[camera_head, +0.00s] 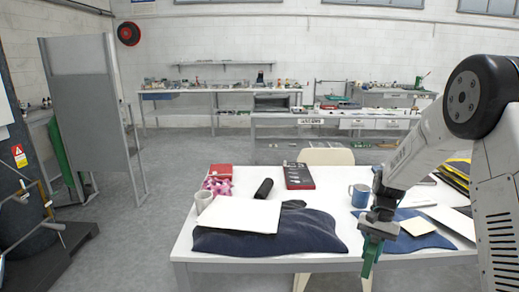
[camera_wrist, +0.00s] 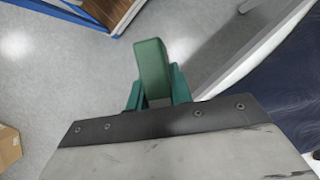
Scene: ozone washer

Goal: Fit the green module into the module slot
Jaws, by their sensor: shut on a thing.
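The green module (camera_wrist: 152,62) is a plain block that sticks out past my gripper (camera_wrist: 157,92) in the wrist view. My gripper is shut on it, with a darker green finger on each side. In the head view my gripper (camera_head: 374,236) hangs at the front edge of the white table, right of the middle. A green piece (camera_head: 370,258) points down below it; module and fingers cannot be told apart there. The held end of the module is hidden by the gripper. I cannot make out the module slot in either view.
The white table (camera_head: 263,253) bears dark blue cloths, a white mug (camera_head: 203,200), a blue mug (camera_head: 360,195) and a red-and-black box (camera_head: 298,175). A tall grey panel (camera_head: 85,100) stands at the left. A cardboard box (camera_wrist: 9,147) lies at the wrist view's left.

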